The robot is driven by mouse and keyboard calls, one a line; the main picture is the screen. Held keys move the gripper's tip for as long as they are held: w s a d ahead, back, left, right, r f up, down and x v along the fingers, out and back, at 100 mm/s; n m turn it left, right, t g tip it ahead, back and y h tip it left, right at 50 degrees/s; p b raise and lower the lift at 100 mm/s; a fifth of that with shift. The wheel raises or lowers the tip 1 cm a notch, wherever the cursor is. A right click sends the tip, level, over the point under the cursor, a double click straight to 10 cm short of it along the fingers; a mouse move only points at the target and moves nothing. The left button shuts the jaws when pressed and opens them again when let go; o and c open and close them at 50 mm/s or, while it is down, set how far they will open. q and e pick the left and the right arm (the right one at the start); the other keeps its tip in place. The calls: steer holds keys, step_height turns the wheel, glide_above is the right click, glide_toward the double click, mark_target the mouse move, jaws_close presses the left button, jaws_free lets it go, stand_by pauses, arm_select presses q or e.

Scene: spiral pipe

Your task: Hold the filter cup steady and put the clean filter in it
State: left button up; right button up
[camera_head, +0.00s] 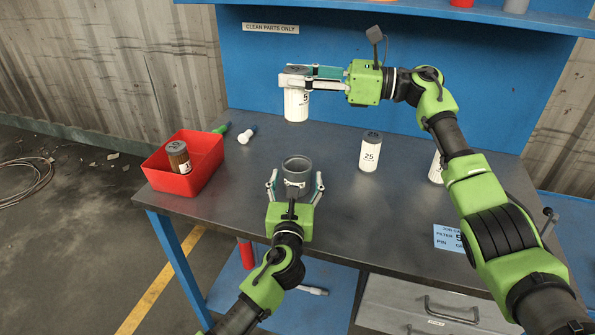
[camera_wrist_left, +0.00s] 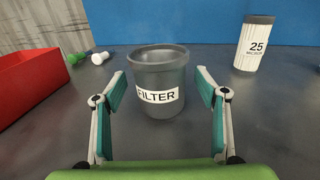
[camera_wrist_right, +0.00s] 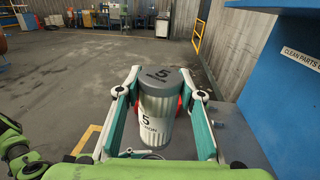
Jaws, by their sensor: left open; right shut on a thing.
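The grey filter cup (camera_head: 297,168) stands upright on the bench, with a "FILTER" label in the left wrist view (camera_wrist_left: 158,85). My left gripper (camera_head: 294,183) is open, its fingers on either side of the cup's near side, apart from it in the left wrist view. My right gripper (camera_head: 297,78) is shut on a white filter marked 5 (camera_head: 296,104). It holds the filter upright by its upper part, above the bench behind the cup. The right wrist view shows this filter (camera_wrist_right: 158,110) between the fingers. The cup's inside bottom is hidden.
A red bin (camera_head: 205,165) with a brown used filter (camera_head: 178,156) stands at the left. A filter marked 25 (camera_head: 370,152) stands right of the cup; another white filter (camera_head: 436,168) is partly behind my right arm. Green and white handled items (camera_head: 246,135) lie near the bin.

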mark_target(304, 121)
arm_select(q)
steer(key=shift+w+d, duration=0.15)
steer(key=shift+w, duration=1.2)
steer(key=c, duration=1.4)
arm_select(e)
steer(key=f+m+t+h, duration=0.1)
steer(key=f+t, duration=0.1)
steer(key=f, duration=0.1)
steer(key=a+f+m+t+h, duration=0.1)
steer(key=f+m+t, duration=0.1)
steer(key=f+t, duration=0.1)
steer(key=w+a+f+m+t+h, duration=0.1)
steer(key=f+m+t, duration=0.1)
steer(key=f, duration=0.2)
steer(key=shift+a+f+t+h, duration=0.25)
steer(key=shift+f+t+h, duration=0.05)
steer(key=shift+s+d+r+m+t+h, duration=0.1)
steer(key=shift+d+m+t+h, duration=0.25)
steer(key=shift+m, duration=0.25)
steer(key=shift+s+d+r+m+t+h, duration=0.25)
steer(key=shift+d+m+t+h, duration=0.15)
steer(key=shift+d+t+h, duration=0.1)
steer(key=shift+s+d+r+m+t+h, duration=0.2)
steer(key=shift+d+r+m+t+h, duration=0.05)
steer(key=shift+d+m+t+h, duration=0.2)
step_height(304, 121, down, 10)
